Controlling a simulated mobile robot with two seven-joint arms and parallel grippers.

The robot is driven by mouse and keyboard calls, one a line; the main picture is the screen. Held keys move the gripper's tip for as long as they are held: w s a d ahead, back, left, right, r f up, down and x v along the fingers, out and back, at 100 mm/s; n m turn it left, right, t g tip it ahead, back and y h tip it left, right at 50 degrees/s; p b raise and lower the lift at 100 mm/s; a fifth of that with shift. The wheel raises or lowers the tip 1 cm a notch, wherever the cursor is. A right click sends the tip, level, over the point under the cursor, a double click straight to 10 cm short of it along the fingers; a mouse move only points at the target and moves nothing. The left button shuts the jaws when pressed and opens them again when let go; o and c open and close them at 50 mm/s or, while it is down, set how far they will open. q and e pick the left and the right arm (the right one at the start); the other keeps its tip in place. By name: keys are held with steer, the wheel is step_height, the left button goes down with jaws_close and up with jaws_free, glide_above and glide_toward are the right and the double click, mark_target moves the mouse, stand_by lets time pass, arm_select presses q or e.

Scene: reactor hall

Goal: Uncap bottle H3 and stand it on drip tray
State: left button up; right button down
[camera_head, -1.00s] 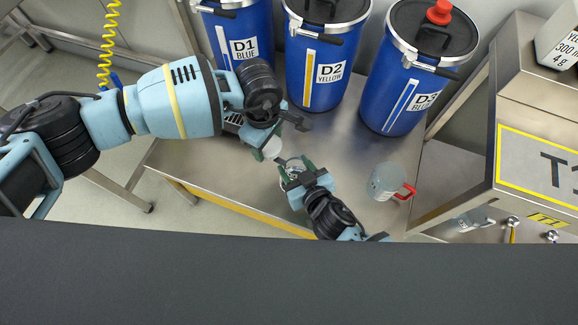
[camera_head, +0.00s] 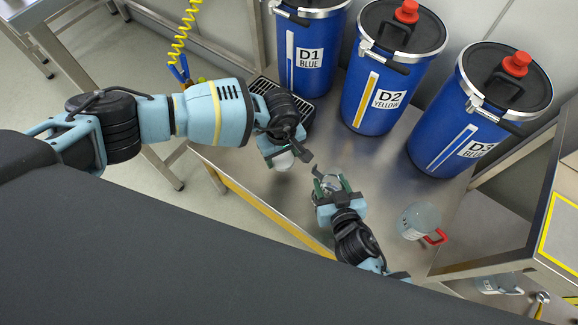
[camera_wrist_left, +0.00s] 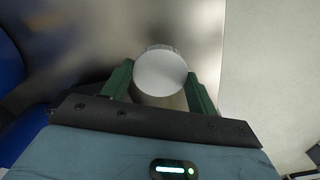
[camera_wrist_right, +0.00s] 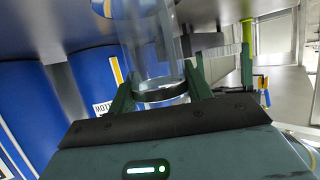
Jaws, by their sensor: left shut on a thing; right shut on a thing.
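My left gripper (camera_head: 282,158) is shut on a white round cap (camera_wrist_left: 160,72), which sits between its green fingers in the left wrist view. My right gripper (camera_head: 330,188) is shut on a clear bottle (camera_wrist_right: 150,45), with a dark band near the fingers. No label on the bottle is readable. Cap and bottle are apart, with a gap between the two grippers over the steel table. The black slatted drip tray (camera_head: 263,86) lies at the table's back left, beside drum D1, partly hidden behind my left gripper.
Blue drums D1 (camera_head: 312,60), D2 (camera_head: 373,98) and D3 (camera_head: 440,140) stand along the back. A clear jug with a red handle (camera_head: 418,220) stands right of my right gripper. A steel cabinet (camera_head: 555,225) is at the right. Bare steel table (camera_head: 350,160) lies between.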

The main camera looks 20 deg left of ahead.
mark_target(282, 166)
arm_select(q)
steer(key=shift+f, duration=3.25)
steer(key=shift+f, duration=0.1)
steer(key=o, duration=1.1)
step_height(282, 166, up, 12)
steer(key=shift+r, duration=0.15)
steer(key=shift+r, duration=0.15)
arm_select(e)
steer(key=shift+r, duration=0.15)
arm_select(q)
steer(key=shift+w+r+p, duration=0.2)
steer(key=shift+r+p, duration=0.65)
steer(key=shift+r, duration=0.2)
steer(key=shift+w+r+p, duration=0.2)
steer(key=shift+r+p, duration=0.6)
steer(key=shift+r, duration=0.2)
arm_select(e)
steer(key=shift+r, duration=1.4)
